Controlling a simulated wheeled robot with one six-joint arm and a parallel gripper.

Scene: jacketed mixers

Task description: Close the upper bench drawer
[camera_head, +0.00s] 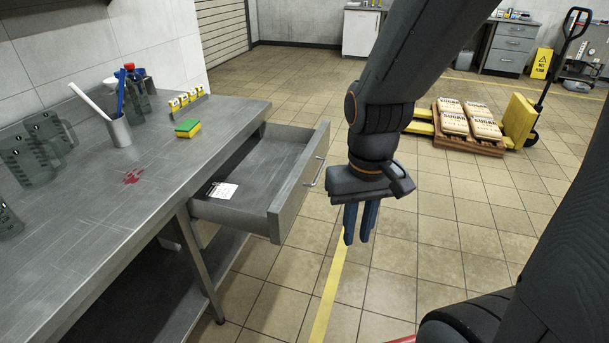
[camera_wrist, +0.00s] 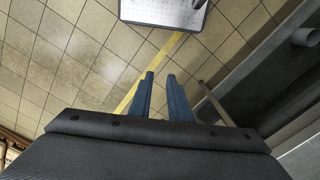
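The upper bench drawer (camera_head: 257,172) is pulled far out from under the grey workbench top (camera_head: 90,215). A bar handle (camera_head: 318,172) is on its front. A small white card with dark print (camera_head: 222,191) lies inside the drawer near its left end. My gripper (camera_head: 360,238) hangs fingers-down to the right of the drawer front, apart from the handle. Its two blue fingers also show in the wrist view (camera_wrist: 160,82), with a gap between them and nothing held. The drawer cannot be made out for sure in the wrist view.
On the bench stand clear jugs (camera_head: 30,160), a cup with utensils (camera_head: 119,130) and a yellow-green sponge (camera_head: 188,128). A pallet jack with sugar sacks (camera_head: 468,118) stands at the back right.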

